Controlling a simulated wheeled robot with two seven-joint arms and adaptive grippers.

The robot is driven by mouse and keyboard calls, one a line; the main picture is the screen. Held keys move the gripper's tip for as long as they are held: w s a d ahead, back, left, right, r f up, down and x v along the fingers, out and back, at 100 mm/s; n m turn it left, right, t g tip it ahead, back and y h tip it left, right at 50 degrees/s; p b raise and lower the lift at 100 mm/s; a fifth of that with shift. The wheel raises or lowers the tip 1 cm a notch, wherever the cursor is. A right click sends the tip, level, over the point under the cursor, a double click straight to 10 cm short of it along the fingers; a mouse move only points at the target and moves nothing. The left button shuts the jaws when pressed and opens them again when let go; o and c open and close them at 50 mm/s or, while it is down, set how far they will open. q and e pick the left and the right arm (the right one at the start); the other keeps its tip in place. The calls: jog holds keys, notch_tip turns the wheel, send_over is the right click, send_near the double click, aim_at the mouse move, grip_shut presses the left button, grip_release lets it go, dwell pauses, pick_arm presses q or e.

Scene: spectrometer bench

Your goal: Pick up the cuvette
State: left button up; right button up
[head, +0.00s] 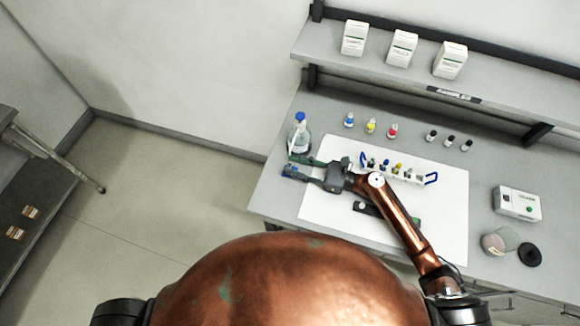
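My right gripper (291,165) reaches left over the bench, with its two fingers spread apart and nothing visible between them. Its upper fingertip overlaps the base of a clear bottle with a blue cap (300,137); I cannot tell whether they touch. A white rack with blue end handles (421,180) stands on the white mat (452,215), behind the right arm. It holds several small items with coloured tops. I cannot make out which item, if any, is the cuvette. My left gripper is not in view.
A white instrument box (517,204) stands at right. A dark device (369,209) lies partly under my arm. A shelf (480,75) overhangs the back.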

jog(key=shift+x, duration=0.85)
grip_shut()
